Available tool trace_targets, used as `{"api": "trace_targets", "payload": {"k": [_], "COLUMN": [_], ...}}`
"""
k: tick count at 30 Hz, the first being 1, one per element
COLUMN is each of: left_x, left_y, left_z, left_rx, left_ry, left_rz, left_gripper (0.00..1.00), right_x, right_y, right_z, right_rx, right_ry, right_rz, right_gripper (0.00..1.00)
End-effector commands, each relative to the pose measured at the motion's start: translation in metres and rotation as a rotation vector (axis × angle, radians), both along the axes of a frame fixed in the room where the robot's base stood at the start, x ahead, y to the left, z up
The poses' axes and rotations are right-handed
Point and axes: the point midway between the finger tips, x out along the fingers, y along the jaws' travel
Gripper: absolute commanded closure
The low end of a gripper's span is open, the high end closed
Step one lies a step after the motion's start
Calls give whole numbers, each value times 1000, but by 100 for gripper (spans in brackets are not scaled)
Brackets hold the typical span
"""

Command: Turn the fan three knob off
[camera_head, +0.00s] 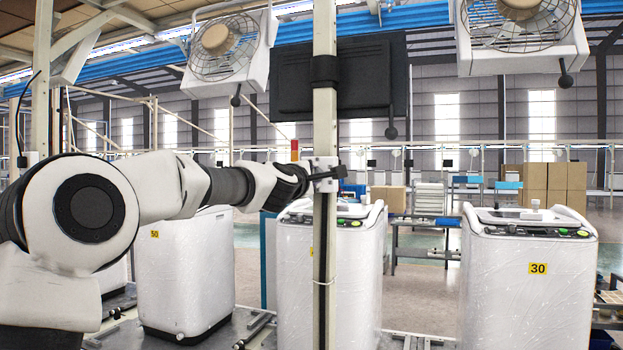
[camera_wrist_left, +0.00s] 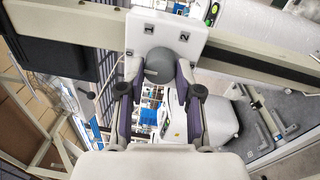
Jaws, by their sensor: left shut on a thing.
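A white control box (camera_head: 318,162) is fixed to the upright post in the head view. In the left wrist view the box (camera_wrist_left: 167,30) carries the labels 1 and 2; no label 3 is readable. A round grey knob (camera_wrist_left: 160,64) stands out from the box below these labels. My left gripper (camera_head: 306,176) reaches the box from the left. In the left wrist view my left gripper (camera_wrist_left: 157,75) has one finger on each side of the grey knob and is shut on it. The knob's pointer direction cannot be made out. My right gripper is not in view.
The post (camera_head: 324,235) stands upright in front of a white washing machine (camera_head: 355,270). Another washer, labelled 30 (camera_head: 530,290), stands at the right. A caged fan (camera_head: 222,46) and a dark monitor (camera_head: 362,75) hang above. My left arm fills the left side.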

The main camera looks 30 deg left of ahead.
Motion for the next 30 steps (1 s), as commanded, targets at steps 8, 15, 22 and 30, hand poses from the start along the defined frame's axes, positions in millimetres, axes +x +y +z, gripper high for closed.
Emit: {"api": "trace_targets", "payload": {"k": [8,15,22,30], "left_x": [0,0,0,0], "left_y": [0,0,0,0], "left_z": [2,1,1,0], "left_rx": [-25,-25,-24,-24], "left_ry": [-8,-8,-7,-6], "left_rz": [2,2,1,0], "left_gripper": [100,100,40,40], "right_x": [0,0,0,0], "right_y": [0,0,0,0], "right_z": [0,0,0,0], "right_rx": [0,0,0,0], "right_ry": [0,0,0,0], "right_rz": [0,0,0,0], "right_gripper": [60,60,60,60]}}
